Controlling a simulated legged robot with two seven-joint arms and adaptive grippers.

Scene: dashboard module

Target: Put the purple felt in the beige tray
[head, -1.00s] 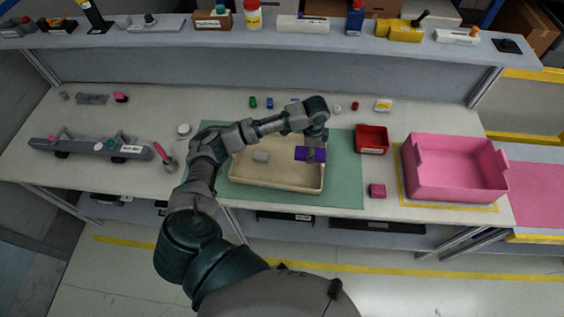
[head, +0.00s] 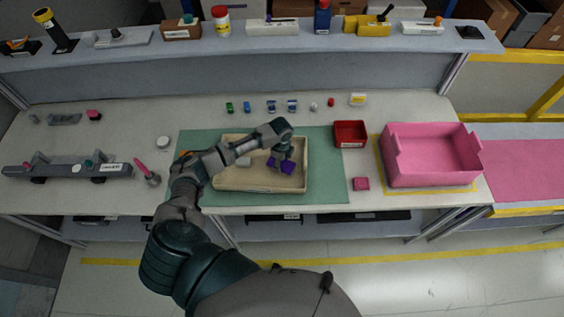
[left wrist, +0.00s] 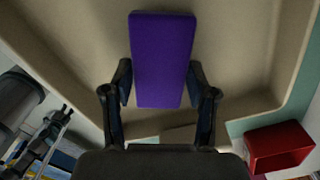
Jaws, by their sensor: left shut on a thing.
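The purple felt (head: 288,169) is a flat rectangular piece held in my left gripper (head: 282,160). In the left wrist view the felt (left wrist: 163,50) stands between the two fingers of the left gripper (left wrist: 160,88), which are shut on its sides. The beige tray (head: 235,188) lies on the green mat, and the gripper and felt are over its right half. In the left wrist view the tray floor (left wrist: 225,60) fills the background behind the felt. I cannot tell whether the felt touches the tray floor. My right gripper is not in view.
A large pink bin (head: 432,172) is farther right. Small coloured parts line the table behind the tray.

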